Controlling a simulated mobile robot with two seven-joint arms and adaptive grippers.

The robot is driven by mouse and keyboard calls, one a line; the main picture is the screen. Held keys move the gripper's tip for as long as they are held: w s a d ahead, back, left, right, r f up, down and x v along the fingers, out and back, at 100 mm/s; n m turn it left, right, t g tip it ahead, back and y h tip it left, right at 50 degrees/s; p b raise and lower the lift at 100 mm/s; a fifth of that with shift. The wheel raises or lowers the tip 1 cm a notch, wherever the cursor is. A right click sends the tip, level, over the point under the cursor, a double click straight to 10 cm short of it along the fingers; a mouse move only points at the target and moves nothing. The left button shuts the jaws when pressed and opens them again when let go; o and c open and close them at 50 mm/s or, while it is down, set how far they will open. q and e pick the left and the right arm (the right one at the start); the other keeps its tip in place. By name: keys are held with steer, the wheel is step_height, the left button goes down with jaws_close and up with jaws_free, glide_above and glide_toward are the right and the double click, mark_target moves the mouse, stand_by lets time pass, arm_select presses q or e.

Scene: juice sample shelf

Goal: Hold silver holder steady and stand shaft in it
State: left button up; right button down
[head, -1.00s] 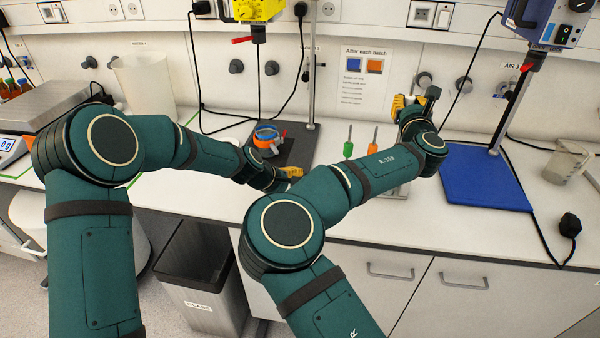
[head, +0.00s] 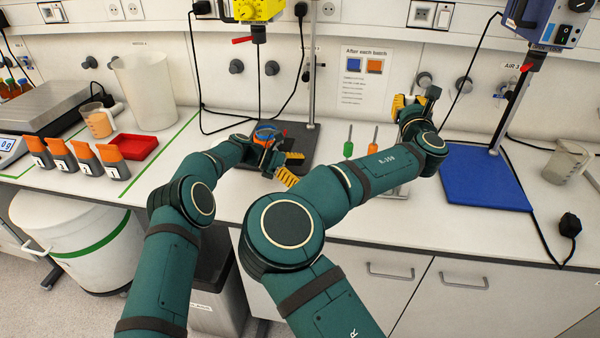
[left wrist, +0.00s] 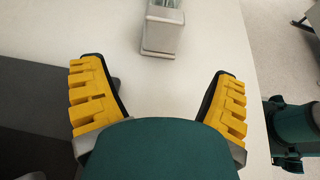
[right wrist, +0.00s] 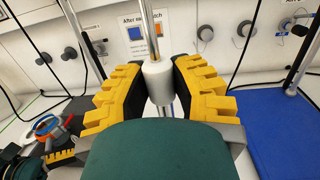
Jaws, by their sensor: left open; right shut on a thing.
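The silver holder (left wrist: 160,35) is a grey box on the bench in the left wrist view, beyond my left fingertips and apart from them. In the head view my right arm hides most of it. My left gripper (head: 290,167) is open and empty above the bench; it also shows in the left wrist view (left wrist: 155,72). My right gripper (head: 407,106) is shut on the white collar of the shaft (right wrist: 158,82), a thin metal rod held roughly upright in the right wrist view. The shaft's lower end is hidden.
Green-handled (head: 348,146) and orange-handled (head: 375,138) tools stand upright behind my right arm. A blue stand base (head: 485,180) lies to the right. The front bench edge is close.

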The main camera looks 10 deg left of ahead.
arm_select(q)
steer(key=shift+x, duration=3.7)
steer(key=shift+c, duration=0.4)
